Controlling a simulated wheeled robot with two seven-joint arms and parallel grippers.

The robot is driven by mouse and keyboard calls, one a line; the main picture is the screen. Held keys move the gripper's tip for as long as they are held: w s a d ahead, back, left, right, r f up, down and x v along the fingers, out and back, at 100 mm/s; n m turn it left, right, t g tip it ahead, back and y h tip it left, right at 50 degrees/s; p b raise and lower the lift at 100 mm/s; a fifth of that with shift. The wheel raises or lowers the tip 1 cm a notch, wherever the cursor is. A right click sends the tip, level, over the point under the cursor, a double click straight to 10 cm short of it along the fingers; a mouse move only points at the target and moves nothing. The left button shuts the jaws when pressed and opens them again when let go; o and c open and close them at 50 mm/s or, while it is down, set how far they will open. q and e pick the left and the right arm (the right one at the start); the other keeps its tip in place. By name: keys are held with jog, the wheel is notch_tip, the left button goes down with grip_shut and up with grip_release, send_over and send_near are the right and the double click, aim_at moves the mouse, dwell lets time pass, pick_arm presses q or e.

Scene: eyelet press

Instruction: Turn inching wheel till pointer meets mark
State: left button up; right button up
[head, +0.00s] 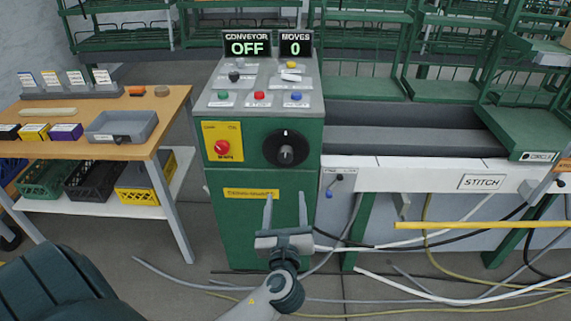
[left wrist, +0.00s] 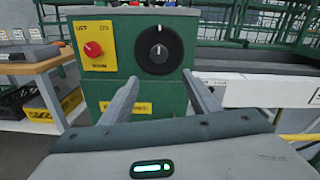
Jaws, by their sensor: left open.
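The inching wheel appears to be the round black dial (head: 286,148) on the front of the green control cabinet (head: 245,225). It has a grey centre knob with a white line pointing roughly up. It also shows in the left wrist view (left wrist: 159,50), above and beyond my fingertips. A separate mark beside it cannot be made out. My left gripper (head: 285,197) is open and empty, below the dial and apart from it. Its two fingers also show in the left wrist view (left wrist: 158,85). My right gripper is not in view.
A yellow panel with a red knob (head: 222,147) sits left of the dial. Buttons and switches cover the cabinet top, under displays reading OFF (head: 247,44) and 0 (head: 296,44). A wooden table (head: 172,105) stands left. A yellow bar (head: 480,225) and loose cables lie right.

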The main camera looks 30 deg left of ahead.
aim_at(285, 159)
pick_arm(q)
jog(key=shift+s+r, duration=0.1)
jog(key=shift+r, duration=0.3)
jog(key=shift+a, duration=0.15)
jog(key=p+x, duration=0.1)
jog(key=x, duration=1.6)
jog(key=shift+a+r, duration=0.1)
jog(key=c, duration=1.4)
grip_shut()
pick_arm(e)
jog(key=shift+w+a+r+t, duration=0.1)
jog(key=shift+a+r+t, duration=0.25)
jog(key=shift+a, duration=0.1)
